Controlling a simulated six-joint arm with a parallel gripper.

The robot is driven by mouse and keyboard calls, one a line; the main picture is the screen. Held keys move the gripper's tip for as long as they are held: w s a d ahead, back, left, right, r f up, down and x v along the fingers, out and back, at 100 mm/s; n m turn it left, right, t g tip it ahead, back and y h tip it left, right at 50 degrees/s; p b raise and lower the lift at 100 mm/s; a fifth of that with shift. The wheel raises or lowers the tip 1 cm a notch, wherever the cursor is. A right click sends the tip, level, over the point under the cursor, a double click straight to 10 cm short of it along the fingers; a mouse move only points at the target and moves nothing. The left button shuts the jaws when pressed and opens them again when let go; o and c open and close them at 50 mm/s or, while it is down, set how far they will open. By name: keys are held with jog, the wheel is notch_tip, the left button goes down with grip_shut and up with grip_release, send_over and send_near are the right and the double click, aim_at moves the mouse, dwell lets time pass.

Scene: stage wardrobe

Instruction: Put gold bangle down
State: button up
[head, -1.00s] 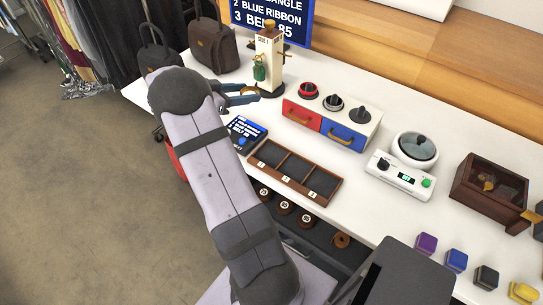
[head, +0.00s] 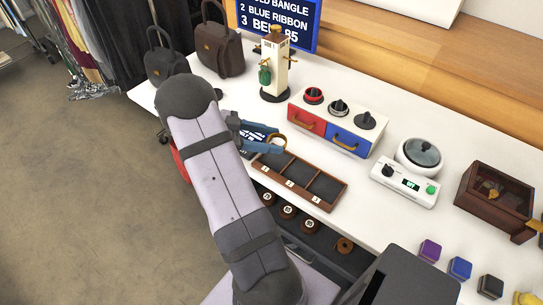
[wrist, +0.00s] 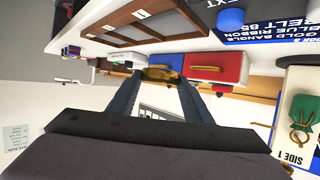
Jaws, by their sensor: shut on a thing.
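The gold bangle (head: 285,145) is a thin ring held at the tips of my gripper (head: 270,138). In the wrist view the bangle (wrist: 162,73) sits between the two blue-grey fingers (wrist: 160,84), which are shut on it. In the head view it is above the table, near the back left end of the brown tray (head: 336,194). The tray has three dark, empty-looking compartments with number labels along the front. A blue sign (head: 279,22) lists gold bangle, blue ribbon and belt 85.
A drawer box (head: 333,128) with red and blue fronts stands right of my gripper. A cream post stand (head: 275,65) with a green item is behind it. Two bags (head: 219,50) are at back left.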

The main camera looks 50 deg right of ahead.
aim_at(270, 161)
jog(key=shift+f, duration=3.5)
jog(key=shift+f, duration=0.1)
jog(key=shift+f, duration=0.1)
jog(key=o, duration=0.7)
jog(key=shift+o, duration=0.2)
jog(key=shift+r, duration=0.25)
jog(key=b+v, duration=0.1)
jog(key=v, duration=1.1)
